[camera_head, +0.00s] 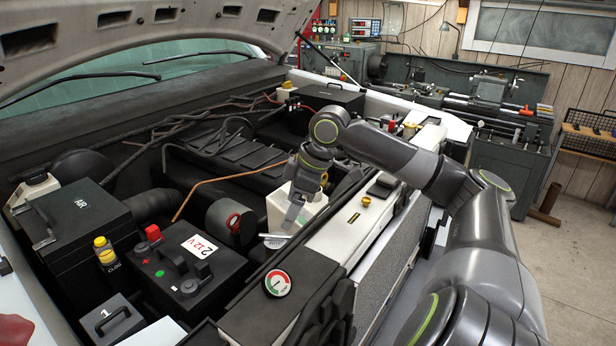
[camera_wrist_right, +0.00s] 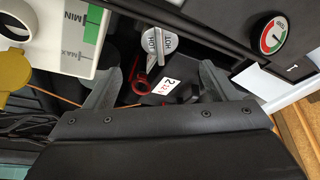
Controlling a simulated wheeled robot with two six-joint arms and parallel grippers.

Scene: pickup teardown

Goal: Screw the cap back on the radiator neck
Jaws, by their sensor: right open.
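The grey metal radiator cap (camera_head: 275,240) is at the inner edge of the white front panel (camera_head: 345,235), beside the white tank (camera_head: 308,212). In the right wrist view the cap (camera_wrist_right: 157,42) shows HOT lettering and a raised bar, just beyond my fingertips. I cannot tell whether it sits on the radiator neck, which I cannot make out. My right gripper (camera_head: 293,215) points down in front of the tank, a little above the cap. Its fingers (camera_wrist_right: 163,80) are open with nothing between them. My left gripper is out of view.
A battery marked 12V (camera_head: 185,270) and a black AIR box (camera_head: 75,225) stand to the left. A round gauge (camera_head: 277,283) is close in front of the cap. The raised hood (camera_head: 130,35) hangs over the back.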

